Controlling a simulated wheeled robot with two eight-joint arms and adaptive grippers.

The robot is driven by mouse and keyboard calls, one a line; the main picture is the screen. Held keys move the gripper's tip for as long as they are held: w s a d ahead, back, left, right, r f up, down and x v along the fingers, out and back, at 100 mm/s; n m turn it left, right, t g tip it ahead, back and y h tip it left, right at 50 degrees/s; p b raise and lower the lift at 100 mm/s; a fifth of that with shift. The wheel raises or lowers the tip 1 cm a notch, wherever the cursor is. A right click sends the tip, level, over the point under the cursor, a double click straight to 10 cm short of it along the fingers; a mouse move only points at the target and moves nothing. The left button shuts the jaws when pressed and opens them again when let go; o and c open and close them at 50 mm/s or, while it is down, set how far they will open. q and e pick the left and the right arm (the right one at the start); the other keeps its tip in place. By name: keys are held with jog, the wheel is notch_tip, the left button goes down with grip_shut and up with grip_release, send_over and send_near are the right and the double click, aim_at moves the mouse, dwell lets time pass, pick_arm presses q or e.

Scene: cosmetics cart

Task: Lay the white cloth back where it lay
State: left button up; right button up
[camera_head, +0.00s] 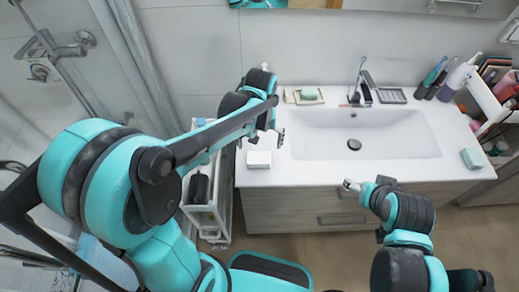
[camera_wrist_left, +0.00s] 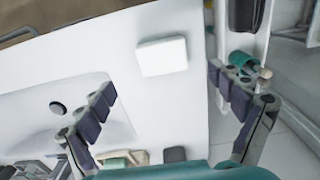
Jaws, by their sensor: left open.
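A folded white cloth (camera_head: 258,159) lies flat on the white countertop, near its front left corner, left of the sink. It also shows in the left wrist view (camera_wrist_left: 162,56), with nothing holding it. My left gripper (camera_head: 262,138) is open and empty above the counter, just behind the cloth in the head view. In the left wrist view, its spread fingers (camera_wrist_left: 161,88) frame the area beside the cloth and do not touch it. My right gripper (camera_head: 356,186) is in front of the counter's front edge, below the sink; its jaw state is unclear.
The sink basin (camera_head: 365,134) is right of the cloth. A soap dish (camera_head: 304,96) is at the back. A white cart (camera_head: 203,207) stands against the counter's left side. A teal block (camera_head: 471,158) lies far right. The counter around the cloth is clear.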

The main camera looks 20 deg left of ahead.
pick_arm(q)
jog(key=s+a+r+m+t, duration=0.3)
jog(key=s+r+t, duration=0.4)
jog(key=s, duration=0.3)
jog(key=shift+s+a+r, duration=0.2)
jog(key=shift+a+r, duration=0.1)
jog(key=shift+a, duration=0.55)
notch_tip(320, 180, down, 6)
jog(key=b, duration=0.6)
jog(key=shift+f, duration=0.25)
jog(key=shift+w, duration=0.1)
